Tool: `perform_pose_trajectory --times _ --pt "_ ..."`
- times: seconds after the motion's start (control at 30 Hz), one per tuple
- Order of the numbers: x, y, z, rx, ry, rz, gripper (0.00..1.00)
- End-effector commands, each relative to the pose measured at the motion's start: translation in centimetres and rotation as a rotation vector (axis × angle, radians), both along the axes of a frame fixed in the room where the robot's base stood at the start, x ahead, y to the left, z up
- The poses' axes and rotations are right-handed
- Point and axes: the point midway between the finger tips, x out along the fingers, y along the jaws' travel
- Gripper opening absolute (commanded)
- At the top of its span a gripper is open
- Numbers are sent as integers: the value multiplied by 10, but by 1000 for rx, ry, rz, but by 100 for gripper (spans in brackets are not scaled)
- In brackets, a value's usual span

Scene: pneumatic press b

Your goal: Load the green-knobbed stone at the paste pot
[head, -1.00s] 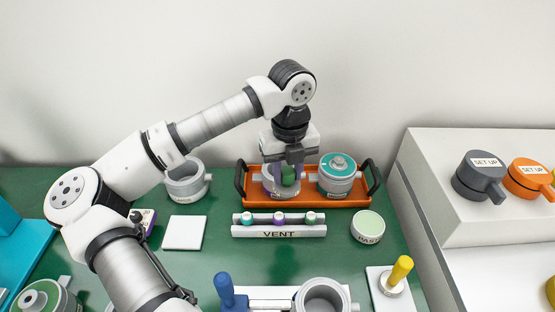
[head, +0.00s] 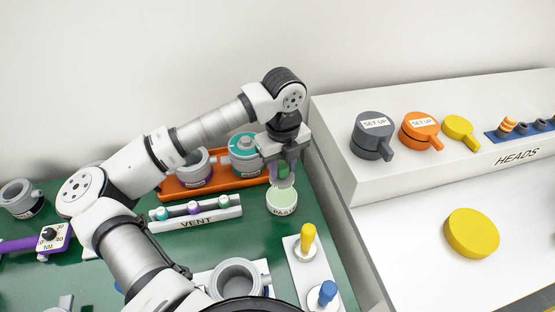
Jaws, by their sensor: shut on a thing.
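My gripper (head: 284,168) is shut on the green-knobbed stone (head: 285,183), with the green knob between its fingers and the pale round stone below. The fingers partly hide the knob. The stone hangs upright directly over the paste pot (head: 282,203), a low round pot with a pale green top and a "PAST…" label. The stone overlaps the pot's far rim in the head view; I cannot tell whether it touches the paste.
An orange tray (head: 225,182) with a grey cup (head: 195,168) and a teal-topped pot (head: 244,153) stands behind left. The VENT rack (head: 195,214) is left of the pot. Yellow (head: 308,238) and blue (head: 327,293) handles stand in front. A white raised shelf (head: 335,160) lies right.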

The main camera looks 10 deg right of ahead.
Motion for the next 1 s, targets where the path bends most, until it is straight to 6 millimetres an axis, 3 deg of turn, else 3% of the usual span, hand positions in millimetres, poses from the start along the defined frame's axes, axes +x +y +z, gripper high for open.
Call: perform_pose_trajectory --times 0.27,0.7,1.0 --pt "0 -1 -14 0 1 0 13" --pt "0 0 -56 0 0 -1 13" --pt "0 0 -60 0 0 -1 13"
